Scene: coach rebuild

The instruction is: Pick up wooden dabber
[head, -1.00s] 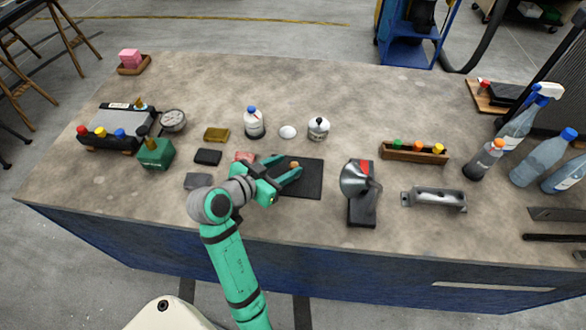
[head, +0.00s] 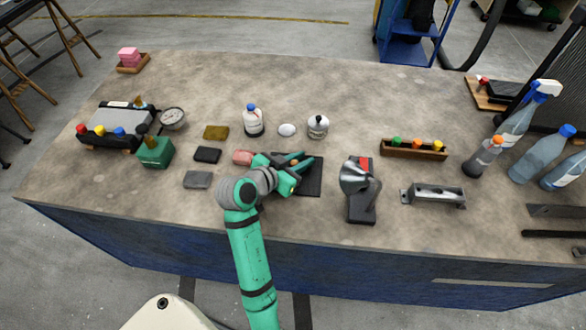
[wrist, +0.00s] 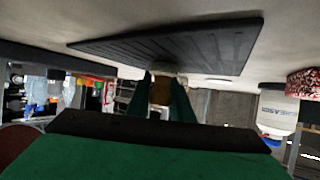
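The wooden dabber (head: 294,162) is a small brown piece with an orange-brown top at the black ribbed mat (head: 312,186). In the wrist view the dabber (wrist: 161,90) stands between my gripper's two green fingers, against the mat's dark underside-up surface (wrist: 205,50). My gripper (head: 306,159) reaches in low from the left, over the mat. Its fingers (wrist: 161,100) press close on both sides of the dabber with no clear gap. The dabber's lower part is partly hidden by the fingers in the head view, and I see no clear lift off the mat.
A white bottle (head: 253,121), a white round piece (head: 286,130) and a dark-topped jar (head: 318,126) stand behind. A metal device on a black base (head: 361,205) stands to the right. The front table strip is clear.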

